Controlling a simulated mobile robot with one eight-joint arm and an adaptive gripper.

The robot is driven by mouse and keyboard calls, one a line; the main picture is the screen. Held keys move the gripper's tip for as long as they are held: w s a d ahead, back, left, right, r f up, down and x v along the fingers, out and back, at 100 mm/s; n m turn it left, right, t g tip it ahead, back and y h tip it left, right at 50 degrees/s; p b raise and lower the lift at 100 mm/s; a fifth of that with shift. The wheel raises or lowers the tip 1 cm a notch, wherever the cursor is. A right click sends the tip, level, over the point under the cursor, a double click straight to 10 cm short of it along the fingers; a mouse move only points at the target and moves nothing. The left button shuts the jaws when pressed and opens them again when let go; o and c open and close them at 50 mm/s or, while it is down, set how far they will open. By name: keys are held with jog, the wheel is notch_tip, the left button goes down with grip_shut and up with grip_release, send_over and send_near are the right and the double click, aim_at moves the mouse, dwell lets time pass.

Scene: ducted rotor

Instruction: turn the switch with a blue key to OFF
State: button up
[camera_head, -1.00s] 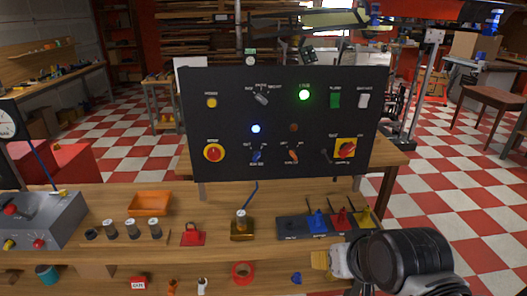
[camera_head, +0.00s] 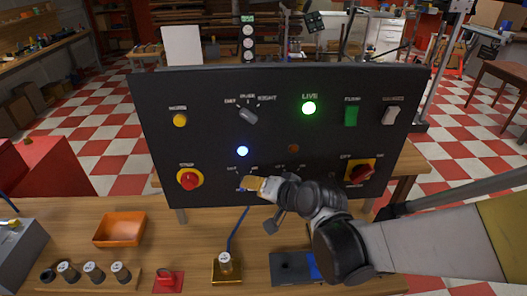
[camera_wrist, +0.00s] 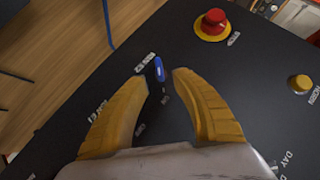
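The blue key (camera_wrist: 158,70) stands in its switch on the black panel (camera_wrist: 75,110). In the wrist view it lies between the tips of my gripper (camera_wrist: 159,78), with a gap on both sides. My yellow fingers are open and hold nothing. In the head view my gripper (camera_head: 258,184) is at the lower middle of the panel, over the blue-key switch, and mostly hides it. The small labels by the key are too blurred to read, so I cannot tell its position.
A red stop button (camera_head: 189,179) is to the left of the switch. A red-and-yellow rotary switch (camera_head: 359,172) is to the right. My arm hides the orange-key switch. An orange tray (camera_head: 119,229) stands on the bench.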

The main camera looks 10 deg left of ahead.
jog(key=b+x, duration=0.1)
jog(key=x, duration=0.5)
jog(key=shift+w+a+f, duration=0.2)
jog(key=shift+w, duration=0.1)
grip_shut()
